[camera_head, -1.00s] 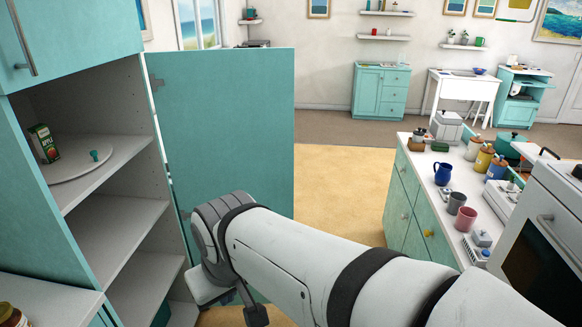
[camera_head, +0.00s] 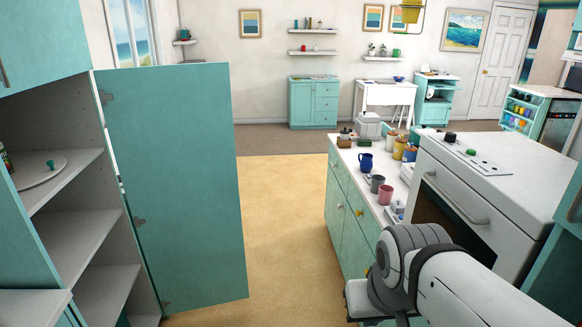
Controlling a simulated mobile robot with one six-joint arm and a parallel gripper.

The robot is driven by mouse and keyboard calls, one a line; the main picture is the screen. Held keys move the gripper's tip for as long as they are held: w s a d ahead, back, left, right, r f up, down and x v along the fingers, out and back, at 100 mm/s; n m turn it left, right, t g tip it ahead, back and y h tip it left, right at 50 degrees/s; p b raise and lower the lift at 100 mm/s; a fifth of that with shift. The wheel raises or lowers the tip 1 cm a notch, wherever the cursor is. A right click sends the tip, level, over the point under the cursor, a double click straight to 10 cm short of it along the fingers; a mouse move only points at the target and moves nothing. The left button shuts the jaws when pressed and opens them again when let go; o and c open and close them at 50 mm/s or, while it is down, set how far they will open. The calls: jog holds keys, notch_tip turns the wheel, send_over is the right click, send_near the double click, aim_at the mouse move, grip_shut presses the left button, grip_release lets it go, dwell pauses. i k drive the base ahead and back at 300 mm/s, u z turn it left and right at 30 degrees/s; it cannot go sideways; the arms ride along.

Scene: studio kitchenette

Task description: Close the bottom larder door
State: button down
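The bottom larder door (camera_head: 178,190) is a tall teal panel at left, standing wide open on its hinges along the larder's far side. The larder (camera_head: 75,220) is open, with white shelves showing. My gripper (camera_head: 362,312) is at the lower right, in front of the oven, well apart from the door. Its fingers are mostly cut off by the bottom edge, so I cannot tell whether it is open or shut.
A round white turntable (camera_head: 38,169) sits on a larder shelf. The counter (camera_head: 343,155) with mugs and jars and a white oven (camera_head: 490,180) stand at right. The yellow floor (camera_head: 285,225) between door and counter is clear.

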aim_at(170, 129)
jog(key=i, duration=0.9)
jog(key=u, duration=0.5)
jog(key=i, duration=1.1)
jog(key=u, duration=0.85)
jog(key=i, duration=0.4)
jog(key=z, duration=0.2)
jog(key=k, duration=0.4)
jog(key=u, duration=0.1)
